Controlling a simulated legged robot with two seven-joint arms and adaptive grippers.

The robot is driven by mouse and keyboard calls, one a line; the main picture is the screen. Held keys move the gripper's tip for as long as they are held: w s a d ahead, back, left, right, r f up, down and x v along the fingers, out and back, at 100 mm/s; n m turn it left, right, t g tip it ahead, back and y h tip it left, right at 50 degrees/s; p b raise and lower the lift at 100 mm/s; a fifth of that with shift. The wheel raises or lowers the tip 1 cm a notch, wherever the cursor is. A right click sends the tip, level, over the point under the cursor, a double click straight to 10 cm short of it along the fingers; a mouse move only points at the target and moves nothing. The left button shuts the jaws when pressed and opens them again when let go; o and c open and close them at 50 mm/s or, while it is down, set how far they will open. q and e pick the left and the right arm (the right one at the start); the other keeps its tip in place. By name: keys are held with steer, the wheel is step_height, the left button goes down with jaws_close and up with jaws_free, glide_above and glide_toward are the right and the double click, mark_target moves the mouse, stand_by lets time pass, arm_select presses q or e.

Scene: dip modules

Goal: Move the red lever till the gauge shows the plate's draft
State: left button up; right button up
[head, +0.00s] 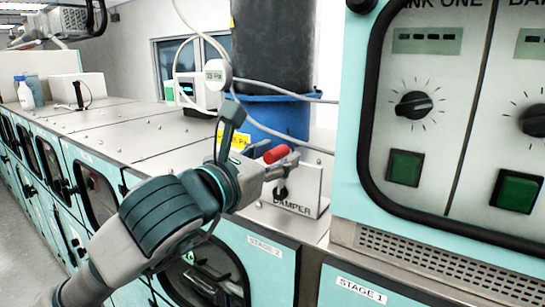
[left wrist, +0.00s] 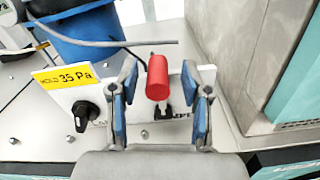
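The red lever (head: 276,154) stands on the panel marked DAMPER (head: 306,200) in the head view. In the left wrist view the red lever (left wrist: 157,78) is between the fingers of my left gripper (left wrist: 160,72), with a gap on both sides. My left gripper (head: 270,162) is open around the lever in the head view, not visibly touching it. The yellow plate (left wrist: 64,77) reads HOLD 35 Pa; it also shows behind the gripper in the head view (head: 239,139). The round white gauge (head: 217,74) shows small digits, perhaps 33 Pa, hard to read. My right gripper is out of view.
A black knob (left wrist: 84,115) sits on the panel left of the lever. A blue tub (head: 275,121) stands behind it, and a grey hose crosses nearby. The teal control cabinet (head: 345,150) stands close on the right. The steel counter (head: 120,125) at left is mostly clear.

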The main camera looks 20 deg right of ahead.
arm_select(q)
steer(key=v, duration=1.2)
steer(key=shift+f, duration=0.1)
